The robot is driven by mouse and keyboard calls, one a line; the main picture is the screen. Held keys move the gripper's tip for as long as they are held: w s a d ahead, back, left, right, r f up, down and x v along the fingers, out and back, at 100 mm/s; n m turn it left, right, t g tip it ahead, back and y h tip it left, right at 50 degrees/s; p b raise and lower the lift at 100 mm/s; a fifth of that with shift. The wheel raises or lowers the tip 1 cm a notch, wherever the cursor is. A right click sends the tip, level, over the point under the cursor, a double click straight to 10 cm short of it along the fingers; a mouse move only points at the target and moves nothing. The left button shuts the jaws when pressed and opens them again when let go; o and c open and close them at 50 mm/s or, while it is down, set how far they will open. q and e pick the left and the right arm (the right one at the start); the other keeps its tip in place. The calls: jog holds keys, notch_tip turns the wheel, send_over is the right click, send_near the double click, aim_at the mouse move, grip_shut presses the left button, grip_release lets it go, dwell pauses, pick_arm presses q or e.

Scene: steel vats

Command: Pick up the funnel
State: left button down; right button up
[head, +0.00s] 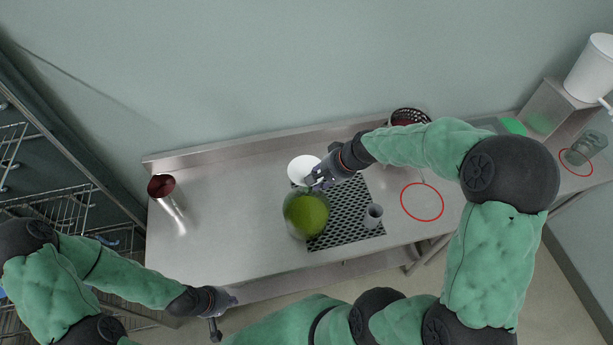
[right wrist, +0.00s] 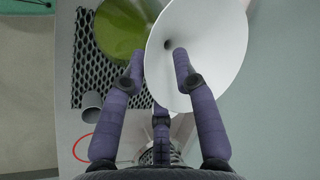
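The white funnel (head: 303,168) is behind the green vessel on the steel table, partly hidden by my right gripper in the head view. In the right wrist view the funnel (right wrist: 220,35) shows its wide mouth and dark central hole. My right gripper (head: 316,181) is at the funnel's near right rim. In the right wrist view its fingers (right wrist: 159,54) are apart, one outside the rim and one over the mouth; contact is not clear. My left gripper (head: 222,313) is open and empty off the table's front edge.
The round green vessel (head: 305,214) stands close to the funnel, on a black perforated mat (head: 345,195). A grey cup (head: 373,215) stands on the mat. A shiny dark red-topped cup (head: 162,187) is at the left. A red ring (head: 422,202) marks bare table at right.

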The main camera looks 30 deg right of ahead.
grip_shut()
jog(key=shift+r, duration=0.1)
